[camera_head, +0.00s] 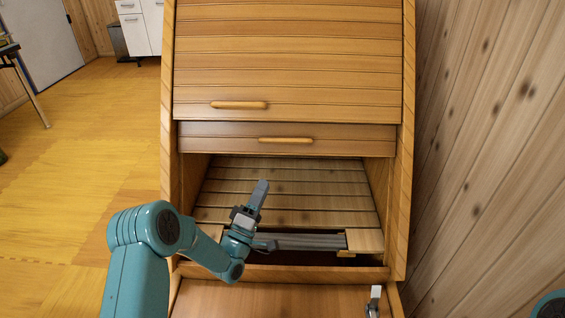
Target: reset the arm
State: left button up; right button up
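My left arm is teal and comes in from the lower left. Its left gripper (259,193) is in front of the open middle bay of a wooden cabinet (405,150). One grey finger points up and slightly right over the slatted boards (290,181). A darker part juts right below it, and I cannot tell whether that is the other finger. I see nothing held, and how far the fingers are apart is unclear. Only a bit of teal, likely my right arm, shows at the lower right corner.
A slatted roll front with a wooden handle (239,105) and a panel with another handle (286,140) are above the bay. A grey slotted strip (310,241) lies behind the gripper. A plank wall (480,150) is close right; open floor lies left.

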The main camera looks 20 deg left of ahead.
pick_arm(q)
jog(key=shift+d, duration=0.1)
